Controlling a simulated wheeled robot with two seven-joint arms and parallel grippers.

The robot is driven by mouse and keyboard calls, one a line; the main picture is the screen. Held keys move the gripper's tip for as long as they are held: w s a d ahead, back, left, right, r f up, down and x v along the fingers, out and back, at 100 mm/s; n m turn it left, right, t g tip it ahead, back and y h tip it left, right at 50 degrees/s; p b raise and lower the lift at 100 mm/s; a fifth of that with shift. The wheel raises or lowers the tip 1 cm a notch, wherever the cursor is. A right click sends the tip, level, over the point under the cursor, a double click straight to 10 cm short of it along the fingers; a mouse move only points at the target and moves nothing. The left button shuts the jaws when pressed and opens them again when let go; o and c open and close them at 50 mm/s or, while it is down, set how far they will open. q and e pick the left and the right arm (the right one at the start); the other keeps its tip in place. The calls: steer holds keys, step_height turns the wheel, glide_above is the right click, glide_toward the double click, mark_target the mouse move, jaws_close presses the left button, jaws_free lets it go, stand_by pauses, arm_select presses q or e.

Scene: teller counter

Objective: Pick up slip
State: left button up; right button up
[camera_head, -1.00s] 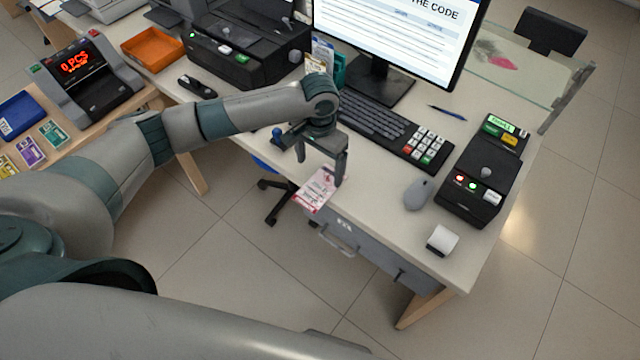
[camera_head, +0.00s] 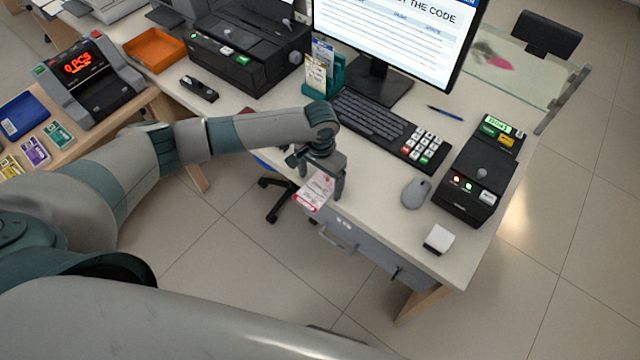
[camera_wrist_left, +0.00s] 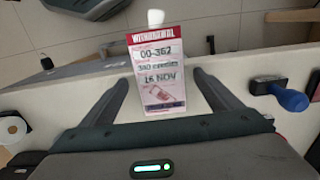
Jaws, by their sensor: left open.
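The slip (camera_head: 314,192) is a white and pink paper marked "WITHDRAWAL". It lies at the desk's front edge with its near part out over the edge. It shows face-on in the left wrist view (camera_wrist_left: 158,80), with "00-362" and "16 NOV" on it. My left gripper (camera_head: 321,184) is open and low at the slip. In the left wrist view its two fingers (camera_wrist_left: 162,84) stand on either side of the slip, with gaps between. Part of the slip is hidden by the gripper in the head view. My right gripper is not in view.
The keyboard (camera_head: 375,118) and monitor stand behind the gripper. A mouse (camera_head: 415,193), a white block (camera_head: 438,239) and a black device (camera_head: 480,172) are to the right. A drawer unit (camera_head: 350,238) is below the desk edge. A blue-handled object (camera_wrist_left: 290,98) shows in the wrist view.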

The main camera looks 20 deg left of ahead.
arm_select(q)
steer(key=shift+f, duration=0.1)
stand_by(0.3)
steer(key=c, duration=1.1)
